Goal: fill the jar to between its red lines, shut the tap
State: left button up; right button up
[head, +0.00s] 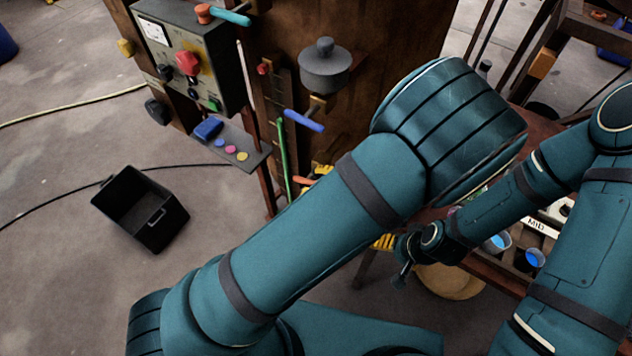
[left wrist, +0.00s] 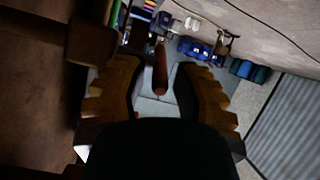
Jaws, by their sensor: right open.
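In the head view a tap with a blue lever handle (head: 304,121) sticks out of the brown vat (head: 385,45), below a grey lidded pot. No jar with red lines can be made out; my left arm covers much of the area below and right of the tap. My right gripper (head: 403,268) is small and dark, open and empty, beside the work table.
A control box (head: 190,55) with a red knob hangs on the vat, above a small shelf (head: 247,158) with coloured discs. A black bin (head: 140,210) stands on the floor at left. Cups of blue liquid (head: 535,258) sit in a rack at right. Cables cross the floor.

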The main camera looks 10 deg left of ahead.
pick_arm(q)
notch_tip(320, 180, up, 10)
dwell(0.6)
dwell(0.4)
